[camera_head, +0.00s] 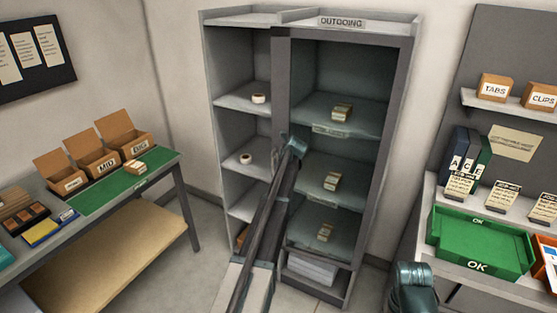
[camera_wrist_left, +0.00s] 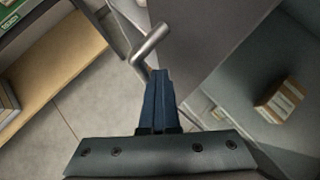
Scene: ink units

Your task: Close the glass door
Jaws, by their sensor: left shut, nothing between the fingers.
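The tall grey cabinet (camera_head: 245,65) marked OUTGOING stands at the centre of the head view. Its right bay has a dark frame (camera_head: 282,85) and packs on its shelves; I cannot tell clearly where the glass pane stands. In the left wrist view a bent metal bar handle (camera_wrist_left: 152,42) sticks out from a grey panel (camera_wrist_left: 205,30). My left gripper (camera_wrist_left: 160,75) is shut and empty, its tips just below the handle's lower end; contact is unclear. In the head view my left arm crosses the cabinet front and its fingertips cannot be made out.
A table (camera_head: 185,170) with open cardboard boxes (camera_head: 97,160) stands at left. At right are a green tray (camera_head: 478,245), binders (camera_head: 468,155) and a wall shelf with small boxes (camera_head: 495,87). A pack (camera_wrist_left: 280,98) lies inside the cabinet. Floor between table and cabinet is clear.

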